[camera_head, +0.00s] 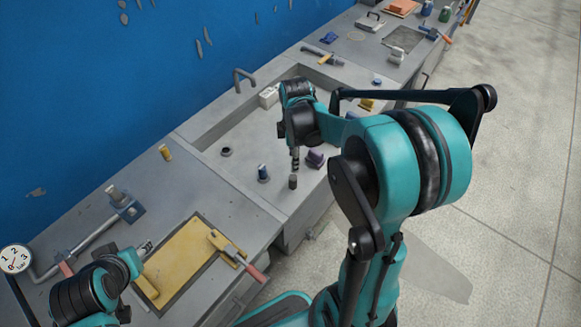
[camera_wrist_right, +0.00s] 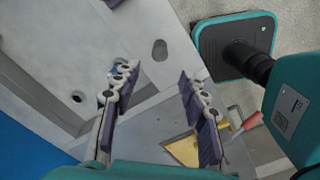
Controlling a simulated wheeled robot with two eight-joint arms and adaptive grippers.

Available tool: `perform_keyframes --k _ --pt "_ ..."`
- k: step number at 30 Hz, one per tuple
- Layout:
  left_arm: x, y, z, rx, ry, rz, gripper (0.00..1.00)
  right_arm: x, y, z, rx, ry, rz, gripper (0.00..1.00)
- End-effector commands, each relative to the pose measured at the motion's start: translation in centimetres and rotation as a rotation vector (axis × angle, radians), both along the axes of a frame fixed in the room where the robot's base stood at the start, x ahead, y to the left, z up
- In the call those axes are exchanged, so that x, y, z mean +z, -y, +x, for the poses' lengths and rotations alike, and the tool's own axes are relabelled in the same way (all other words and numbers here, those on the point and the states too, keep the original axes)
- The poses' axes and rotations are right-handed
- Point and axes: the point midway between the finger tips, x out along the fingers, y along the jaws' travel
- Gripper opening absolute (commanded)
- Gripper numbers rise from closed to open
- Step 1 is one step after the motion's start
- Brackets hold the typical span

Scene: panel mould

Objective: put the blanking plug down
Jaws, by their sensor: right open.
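A small dark grey cylinder, which looks like the blanking plug (camera_head: 293,182), stands upright on the grey worktop near its front edge. It shows in the right wrist view (camera_wrist_right: 160,50) as a grey rounded shape beyond the fingertips, apart from them. My right gripper (camera_head: 295,160) points down just above and behind it. In the right wrist view its two fingers (camera_wrist_right: 158,85) are spread wide, with nothing between them. My left gripper (camera_head: 146,248) is low at the left, beside the yellow panel; its fingers are too small to judge.
A blue-topped plug (camera_head: 263,171) and a dark ring (camera_head: 226,152) are left of the right gripper, and a purple block (camera_head: 315,158) is close on its right. A yellow panel (camera_head: 185,262) with a red-handled tool (camera_head: 240,256) lies nearer. A gauge (camera_head: 15,259) is far left.

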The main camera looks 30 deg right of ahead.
Motion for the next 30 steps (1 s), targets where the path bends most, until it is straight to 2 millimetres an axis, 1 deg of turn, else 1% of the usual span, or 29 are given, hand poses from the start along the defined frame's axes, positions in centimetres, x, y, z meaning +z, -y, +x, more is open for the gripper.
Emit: perform_keyframes --k 2,5,9,13,18,21,25,30 --pt "0.0 0.0 0.0 0.000 0.000 0.000 0.40 1.2 -0.8 -0.6 -0.054 0.031 -0.006 0.43" --pt "0.0 0.0 0.0 0.000 0.000 0.000 0.40 3.2 -2.5 -1.9 -0.192 0.106 -0.007 0.43" --pt "0.0 0.0 0.0 0.000 0.000 0.000 0.40 6.0 -5.3 -4.5 -0.449 0.247 0.027 0.43" --pt "0.0 0.0 0.0 0.000 0.000 0.000 0.40 7.6 -7.6 -7.0 -0.689 0.373 0.109 0.43" --pt "0.0 0.0 0.0 0.000 0.000 0.000 0.40 8.3 -9.7 -9.6 -0.944 0.485 0.248 0.43" --pt "0.0 0.0 0.0 0.000 0.000 0.000 0.40 8.3 -10.4 -10.5 -1.038 0.520 0.314 0.43" --pt "0.0 0.0 0.0 0.000 0.000 0.000 0.40 8.3 -10.8 -11.0 -1.101 0.539 0.359 0.43" --pt "0.0 0.0 0.0 0.000 0.000 0.000 0.40 8.4 -10.8 -11.0 -1.112 0.541 0.368 0.43"
